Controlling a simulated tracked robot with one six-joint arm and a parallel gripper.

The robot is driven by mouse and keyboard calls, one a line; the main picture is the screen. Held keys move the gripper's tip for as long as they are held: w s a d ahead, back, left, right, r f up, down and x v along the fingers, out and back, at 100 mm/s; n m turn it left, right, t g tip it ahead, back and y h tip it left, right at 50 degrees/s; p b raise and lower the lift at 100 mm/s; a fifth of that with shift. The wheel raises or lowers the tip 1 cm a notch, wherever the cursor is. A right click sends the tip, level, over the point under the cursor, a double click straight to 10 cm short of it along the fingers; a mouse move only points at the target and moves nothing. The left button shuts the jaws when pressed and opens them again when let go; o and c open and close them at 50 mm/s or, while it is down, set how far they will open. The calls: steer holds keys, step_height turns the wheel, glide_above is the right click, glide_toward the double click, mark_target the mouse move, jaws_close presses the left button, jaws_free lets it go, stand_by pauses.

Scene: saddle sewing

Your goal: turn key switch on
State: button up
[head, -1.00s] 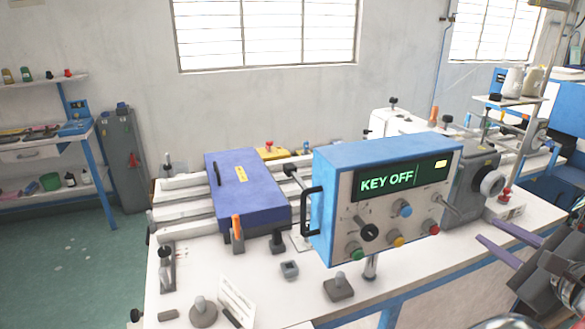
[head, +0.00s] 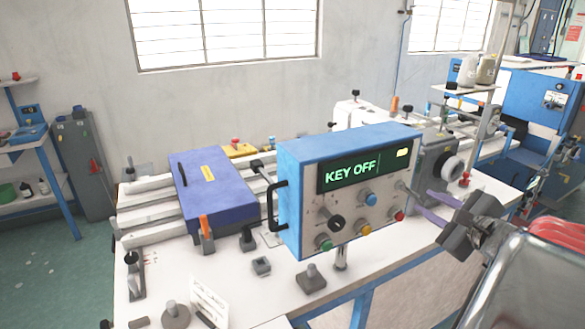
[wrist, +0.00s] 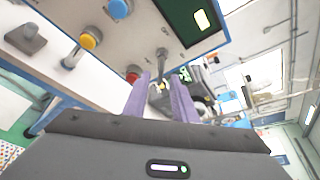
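The blue-cased control box (head: 345,143) stands on the bench, its green display (head: 350,171) reading "KEY OFF". Its front carries a black rotary knob (head: 336,223), coloured buttons and a grey lever-like stem (head: 408,190) at the right, which also shows in the wrist view (wrist: 162,58). I cannot tell for certain which control is the key switch. My gripper (head: 422,194) has two purple fingers just right of the panel's lower right part, pointing toward the stem. In the wrist view, the fingers (wrist: 160,80) are apart with nothing held, and the stem appears beyond their tips.
Red (head: 398,215), yellow (head: 364,229), blue (head: 369,198) and green (head: 325,243) buttons sit close together on the panel. A grey machine head with handwheel (head: 452,168) stands behind my fingers. A blue-purple case (head: 214,187) lies left of the box.

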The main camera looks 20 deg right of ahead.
mark_target(422, 199)
steer(key=shift+x, duration=2.6)
steer(key=shift+c, duration=0.5)
